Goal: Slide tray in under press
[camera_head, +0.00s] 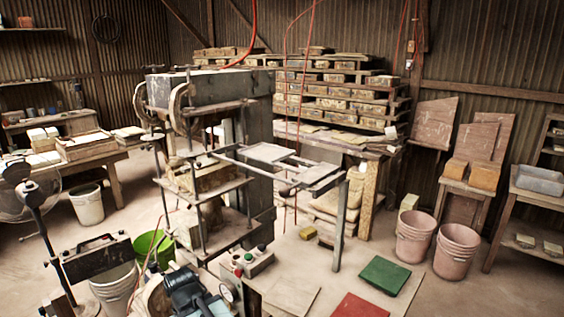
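The press (205,88) is a tall dark metal frame with a heavy grey upper block and round wheels at its side, left of the middle. A flat grey tray (268,153) lies on the side rails (312,179) that reach out to the right of the press. The tray sits outside the press opening, near its right side. Brownish material (203,178) lies on the press's middle level. Dark blue-grey machinery at the bottom edge, left of the middle, may be part of my arm. I cannot make out my gripper's fingertips or anything held in them.
A control box (248,262) with coloured buttons stands before the press. A rail leg (340,228) stands at right. Green (385,275) and red (360,306) slabs lie in front. Pink buckets (415,237) stand at right, a green bucket (154,246) at left. Hoses hang above.

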